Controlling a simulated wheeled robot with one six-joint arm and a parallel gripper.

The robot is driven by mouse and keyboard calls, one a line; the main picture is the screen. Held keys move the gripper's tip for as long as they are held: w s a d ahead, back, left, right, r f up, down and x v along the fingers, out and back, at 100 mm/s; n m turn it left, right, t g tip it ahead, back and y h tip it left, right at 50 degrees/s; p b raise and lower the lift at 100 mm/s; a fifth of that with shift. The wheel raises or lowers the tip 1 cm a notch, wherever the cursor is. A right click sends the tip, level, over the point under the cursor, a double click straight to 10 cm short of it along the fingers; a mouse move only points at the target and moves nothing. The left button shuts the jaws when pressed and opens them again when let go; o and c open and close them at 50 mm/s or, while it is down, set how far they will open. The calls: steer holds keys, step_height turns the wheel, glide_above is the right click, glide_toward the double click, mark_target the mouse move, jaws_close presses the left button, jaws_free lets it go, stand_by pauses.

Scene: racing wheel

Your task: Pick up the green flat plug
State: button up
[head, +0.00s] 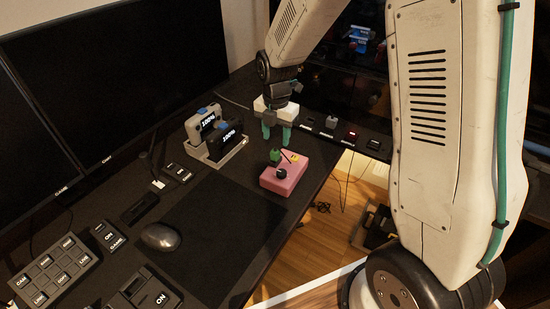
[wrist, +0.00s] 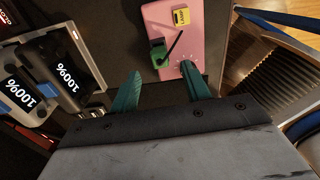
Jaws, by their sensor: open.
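In the wrist view the plug shows beyond and between the two fingertips (wrist: 160,68), apart from both. The plug's underside is hidden.
A grey charging dock (head: 217,152) with two battery packs stands to the left. Switches (head: 331,122) line the back edge. The dark mousepad (head: 215,230) area is clear; the desk edge is right.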

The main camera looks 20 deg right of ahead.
mark_target(275, 151)
step_height(275, 151, down, 7)
steer(key=shift+a+r, duration=0.15)
jaws_close()
steer(key=shift+r, duration=0.1)
